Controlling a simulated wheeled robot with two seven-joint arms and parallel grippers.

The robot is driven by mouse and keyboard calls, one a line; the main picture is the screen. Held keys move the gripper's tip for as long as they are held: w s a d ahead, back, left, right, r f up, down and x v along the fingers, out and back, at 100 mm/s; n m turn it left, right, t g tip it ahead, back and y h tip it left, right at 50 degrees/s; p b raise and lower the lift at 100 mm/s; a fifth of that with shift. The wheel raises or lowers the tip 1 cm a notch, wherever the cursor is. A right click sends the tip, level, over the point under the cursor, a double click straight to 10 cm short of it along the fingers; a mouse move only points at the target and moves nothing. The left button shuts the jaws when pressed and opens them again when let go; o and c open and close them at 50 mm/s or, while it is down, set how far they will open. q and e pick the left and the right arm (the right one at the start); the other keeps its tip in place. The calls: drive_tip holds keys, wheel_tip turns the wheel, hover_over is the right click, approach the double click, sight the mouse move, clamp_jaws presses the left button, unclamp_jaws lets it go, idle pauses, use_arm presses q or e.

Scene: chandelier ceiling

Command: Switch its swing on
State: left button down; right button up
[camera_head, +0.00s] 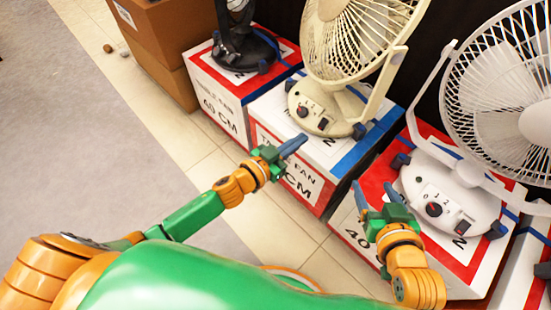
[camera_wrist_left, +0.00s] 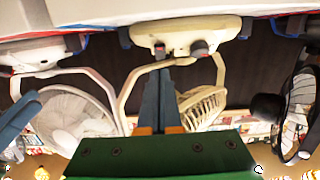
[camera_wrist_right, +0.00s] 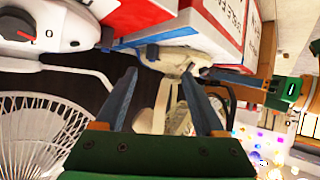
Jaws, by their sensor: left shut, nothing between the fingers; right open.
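In the head view a cream fan (camera_head: 318,112) with a dial (camera_head: 302,110) and a red switch (camera_head: 323,124) on its base stands on a box. A white fan (camera_head: 450,190) at right also has a dial (camera_head: 434,209) and a red switch (camera_head: 462,227). A small black fan (camera_head: 262,48) stands behind at left. My left gripper (camera_head: 298,143) is shut and empty, just in front of the cream fan's base, which shows ahead of its fingers in the left wrist view (camera_wrist_left: 180,30). My right gripper (camera_head: 377,190) is open and empty, left of the white base. Contact cannot be told.
The fans stand in a row on labelled boxes, the cream one's box (camera_head: 325,150) in the middle. Brown cardboard boxes (camera_head: 165,35) stand at the far left. The floor (camera_head: 130,130) at left is mostly clear. The dark backdrop rises behind the fans.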

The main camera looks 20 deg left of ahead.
use_arm(q)
drive_tip(key=s+a+f, duration=0.1)
drive_tip(key=s+a, duration=0.2)
drive_tip(key=s, duration=0.3)
drive_tip(key=shift+a+p, duration=0.3)
drive_tip(key=shift+p, duration=0.1)
use_arm(e)
drive_tip(key=s+d+f+g+h, duration=0.1)
drive_tip(key=s+f+g, duration=0.3)
drive_tip(key=f, duration=0.1)
drive_tip(key=shift+s+d+f, duration=0.15)
drive_tip(key=shift+s+d, duration=0.2)
drive_tip(key=shift+s, duration=0.05)
use_arm(q)
drive_tip(key=shift+f, duration=0.1)
